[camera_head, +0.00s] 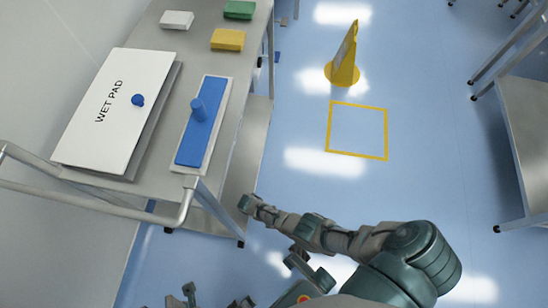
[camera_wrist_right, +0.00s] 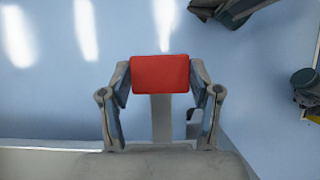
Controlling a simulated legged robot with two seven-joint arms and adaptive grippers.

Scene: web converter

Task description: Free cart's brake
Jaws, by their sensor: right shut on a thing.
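The cart (camera_head: 256,136) stands at the left of the head view, a grey metal table with a lower shelf and a tubular handle (camera_head: 100,205). In the right wrist view a red rectangular pedal (camera_wrist_right: 160,74) on a grey bar sits between the fingers of my right gripper (camera_wrist_right: 160,82), which is shut on its two sides. In the head view my right arm reaches left toward the cart's near leg; its fingertips and the red pedal cannot be made out there. My left gripper (camera_head: 212,299) shows only partly at the bottom edge, fingers apart and empty.
On the cart lie a white WET PAD box (camera_head: 92,135), a blue mop pad (camera_head: 192,148), and white, yellow (camera_head: 228,40) and green blocks. A yellow cone (camera_head: 344,62) stands beyond a yellow floor square (camera_head: 328,128). A grey table (camera_head: 530,130) is at right.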

